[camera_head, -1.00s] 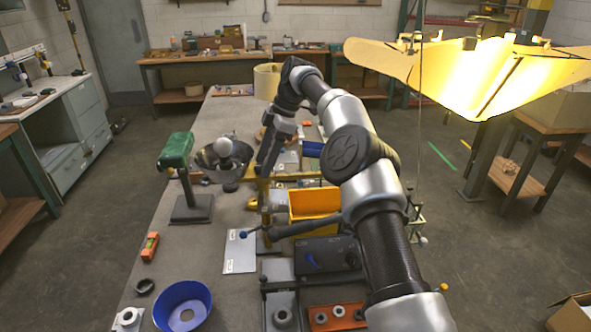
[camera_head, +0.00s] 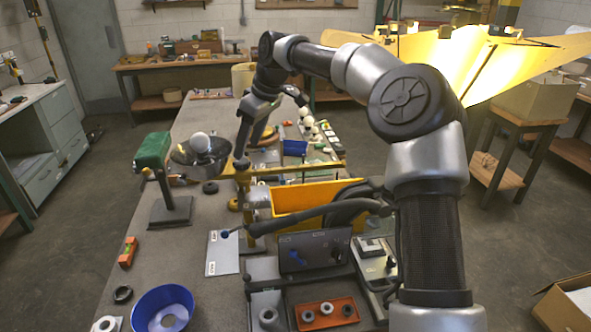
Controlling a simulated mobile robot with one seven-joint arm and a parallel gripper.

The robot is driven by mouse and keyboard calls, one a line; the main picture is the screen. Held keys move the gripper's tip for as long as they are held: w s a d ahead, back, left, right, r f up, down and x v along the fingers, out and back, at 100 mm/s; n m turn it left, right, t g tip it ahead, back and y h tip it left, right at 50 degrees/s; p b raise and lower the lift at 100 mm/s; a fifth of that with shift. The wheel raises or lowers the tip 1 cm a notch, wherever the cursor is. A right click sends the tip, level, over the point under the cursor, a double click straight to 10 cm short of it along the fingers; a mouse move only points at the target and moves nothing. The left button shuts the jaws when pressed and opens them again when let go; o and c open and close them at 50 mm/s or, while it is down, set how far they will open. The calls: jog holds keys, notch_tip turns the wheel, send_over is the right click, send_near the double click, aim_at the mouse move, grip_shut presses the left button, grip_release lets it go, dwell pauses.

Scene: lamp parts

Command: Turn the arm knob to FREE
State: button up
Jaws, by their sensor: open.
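My arm reaches in from the lower right and bends down over the bench. My gripper (camera_head: 243,150) points down at the top of a brass-coloured post (camera_head: 243,192); its jaws are small and dark here, and I cannot tell whether they touch the post. The lettering is too small to read.
A yellow bin (camera_head: 305,197) stands right behind the black arm. A green-headed stand (camera_head: 155,150) and a bowl with a white bulb (camera_head: 200,146) are on the left. A blue bowl (camera_head: 162,308) and a red parts tray (camera_head: 328,313) are in front.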

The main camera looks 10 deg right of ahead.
jog(key=v, duration=1.3)
jog(key=s+d+f+m+t+b, duration=0.1)
jog(key=s+d+f+m, duration=0.1)
jog(key=s+m, duration=0.8)
jog(key=s+d+f+m+t+h+b, duration=0.1)
jog(key=s+f+m+b, duration=0.1)
jog(key=s+m, duration=0.9)
jog(key=shift+s+d+f+h, duration=0.25)
jog(key=shift+d+f+h, duration=0.05)
jog(key=shift+d+f, duration=0.15)
jog(key=s+d+f+n+h+p, duration=0.1)
jog(key=s+d+f+n, duration=0.1)
jog(key=s+n, duration=0.3)
jog(key=s+d+f+n+t+h+p, duration=0.1)
jog(key=s+d+f+n, duration=0.2)
jog(key=s, duration=0.7)
jog(key=shift+s+f+n, duration=0.25)
jog(key=shift+s+n, duration=0.05)
jog(key=shift+n, duration=0.6)
